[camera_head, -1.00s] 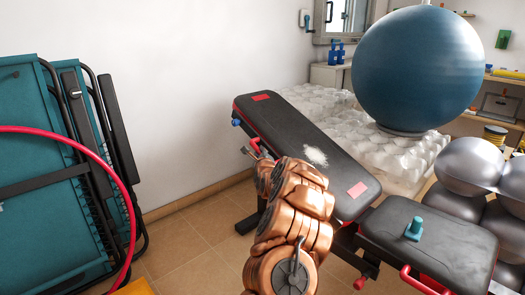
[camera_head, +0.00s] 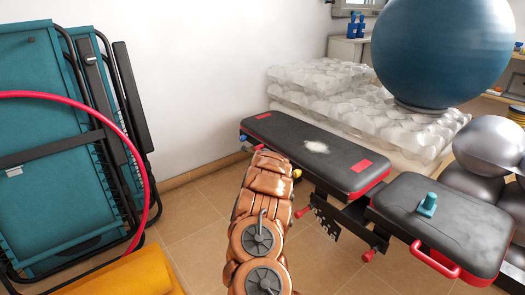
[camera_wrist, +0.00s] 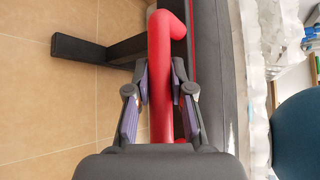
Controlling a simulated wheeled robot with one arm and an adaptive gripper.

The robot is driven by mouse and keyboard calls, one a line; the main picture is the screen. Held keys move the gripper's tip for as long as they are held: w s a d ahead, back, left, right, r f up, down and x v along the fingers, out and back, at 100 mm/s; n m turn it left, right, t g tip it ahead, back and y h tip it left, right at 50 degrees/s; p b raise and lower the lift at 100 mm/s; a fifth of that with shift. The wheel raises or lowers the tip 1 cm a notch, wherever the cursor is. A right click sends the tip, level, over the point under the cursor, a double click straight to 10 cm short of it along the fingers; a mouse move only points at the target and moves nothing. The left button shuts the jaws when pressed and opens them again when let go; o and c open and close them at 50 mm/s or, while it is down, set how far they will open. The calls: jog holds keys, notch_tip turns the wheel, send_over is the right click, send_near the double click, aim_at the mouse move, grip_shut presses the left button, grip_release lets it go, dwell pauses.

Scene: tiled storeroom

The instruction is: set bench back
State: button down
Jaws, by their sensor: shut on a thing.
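The bench has a long black backrest (camera_head: 285,136) with red patches and a white smudge, and a separate black seat (camera_head: 460,222) with a red handle at its side. The backrest lies nearly flat, with its far end a little left of centre. In the wrist view, my gripper (camera_wrist: 160,78) is shut on a red bar (camera_wrist: 163,105) that runs along the side of the dark backrest (camera_wrist: 207,75). In the head view, my copper arm hides the gripper and the bar.
Bubble-wrapped stacks (camera_head: 345,95) and a big blue ball (camera_head: 440,50) are behind the bench, silver balls (camera_head: 488,145) at right. Folded teal tables (camera_head: 55,170), a pink hoop (camera_head: 136,155) and a yellow item (camera_head: 130,276) are at left.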

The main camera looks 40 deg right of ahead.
jog(key=shift+a+f, duration=0.15)
jog(key=shift+f, duration=0.35)
jog(key=c, duration=1.4)
grip_release()
jog(key=shift+f, duration=0.15)
jog(key=o, duration=0.4)
jog(key=shift+r, duration=0.35)
jog(key=shift+s+a+r, duration=0.1)
jog(key=shift+s+r, duration=0.05)
jog(key=shift+r, duration=0.05)
jog(key=v, duration=1.1)
jog(key=shift+a, duration=0.15)
